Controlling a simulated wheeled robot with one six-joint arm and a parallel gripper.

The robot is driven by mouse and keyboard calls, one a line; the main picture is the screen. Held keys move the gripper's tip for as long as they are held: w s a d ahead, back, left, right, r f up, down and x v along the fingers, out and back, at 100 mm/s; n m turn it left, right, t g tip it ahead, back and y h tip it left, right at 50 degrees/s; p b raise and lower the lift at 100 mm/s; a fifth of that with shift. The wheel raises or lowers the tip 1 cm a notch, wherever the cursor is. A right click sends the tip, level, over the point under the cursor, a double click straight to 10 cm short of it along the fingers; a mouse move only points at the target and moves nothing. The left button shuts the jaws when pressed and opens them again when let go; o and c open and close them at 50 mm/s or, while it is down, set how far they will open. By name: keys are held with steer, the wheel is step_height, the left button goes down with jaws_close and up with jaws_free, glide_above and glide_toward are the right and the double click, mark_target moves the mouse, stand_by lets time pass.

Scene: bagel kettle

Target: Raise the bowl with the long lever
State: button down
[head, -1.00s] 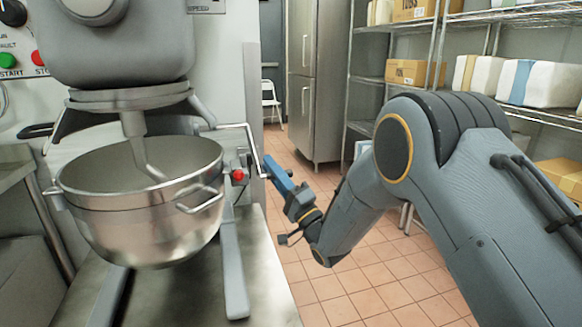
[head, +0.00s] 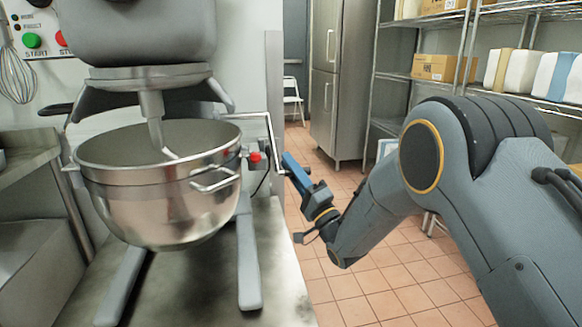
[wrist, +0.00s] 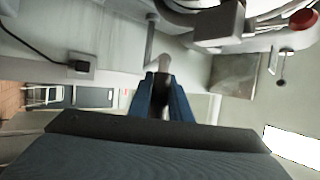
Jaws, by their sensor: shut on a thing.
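The steel bowl (head: 165,200) hangs in the mixer's support, with its open rim below the mixer head (head: 140,35). The grey agitator (head: 155,125) reaches down into it. The long lever (head: 271,128) is a bent metal rod on the right side of the mixer, running out from the body and then down. My gripper (head: 289,164), with blue fingers, is shut on the lever's lower end. In the wrist view the lever (wrist: 151,42) runs down between my blue fingers (wrist: 163,88). The fingers hide its gripped end.
A red knob (head: 254,157) sits between bowl and lever. The mixer's legs (head: 248,265) stand on a steel table (head: 200,290). A steel counter (head: 25,155) is at left. Shelves with boxes (head: 440,68) and a tall steel cabinet (head: 340,80) stand behind. Tiled floor is open at right.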

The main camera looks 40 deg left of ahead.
steer(key=shift+r, duration=0.1)
stand_by(0.7)
steer(key=c, duration=1.6)
jaws_free()
steer(key=shift+w, duration=0.1)
steer(key=shift+c, duration=0.2)
steer(key=v, duration=0.7)
steer(key=shift+d+f, duration=0.3)
